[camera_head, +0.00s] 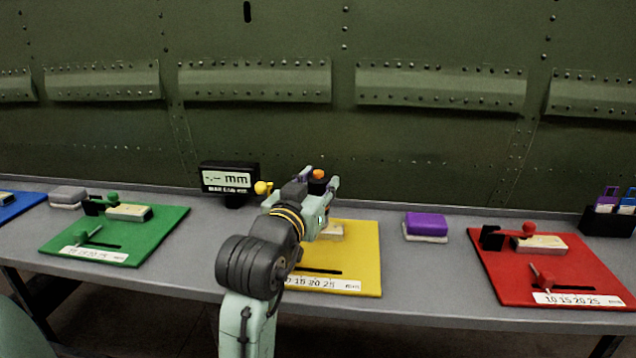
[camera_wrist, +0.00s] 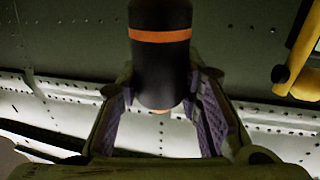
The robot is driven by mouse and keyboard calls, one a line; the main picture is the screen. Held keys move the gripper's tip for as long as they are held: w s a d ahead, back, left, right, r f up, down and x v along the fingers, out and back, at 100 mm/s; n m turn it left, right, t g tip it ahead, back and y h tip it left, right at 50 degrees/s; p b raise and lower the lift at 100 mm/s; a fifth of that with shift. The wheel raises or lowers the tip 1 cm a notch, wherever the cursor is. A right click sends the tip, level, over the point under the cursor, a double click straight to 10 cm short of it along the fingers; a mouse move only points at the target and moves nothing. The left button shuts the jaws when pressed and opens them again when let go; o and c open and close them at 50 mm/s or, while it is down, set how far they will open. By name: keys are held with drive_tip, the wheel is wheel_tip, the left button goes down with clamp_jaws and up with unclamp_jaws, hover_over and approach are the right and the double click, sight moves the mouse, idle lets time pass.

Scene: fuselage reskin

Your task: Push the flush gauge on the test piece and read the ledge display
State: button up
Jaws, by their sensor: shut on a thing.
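The flush gauge is a black cylinder with an orange band (camera_wrist: 160,60); its orange end (camera_head: 319,174) shows in the head view. My gripper (camera_head: 320,180) is shut on it, with purple-padded fingers on both sides in the wrist view. It is above the back of the yellow board (camera_head: 362,255). A pale block (camera_head: 332,231), perhaps the test piece, lies on that board, mostly hidden by my arm. I cannot tell whether the gauge touches anything. The ledge display (camera_head: 228,179) stands left of my gripper and reads "-.-- mm".
A yellow knob (camera_head: 263,187) is left of my gripper. A green board (camera_head: 165,226) is on the left, a red board (camera_head: 505,277) on the right, each with a block and clamp. A purple-topped block (camera_head: 426,222) lies between yellow and red. The riveted green fuselage wall (camera_head: 430,140) rises behind.

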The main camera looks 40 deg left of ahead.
drive_tip(key=shift+r+p, duration=2.5)
drive_tip(key=shift+r, duration=0.95)
drive_tip(key=shift+f, duration=0.1)
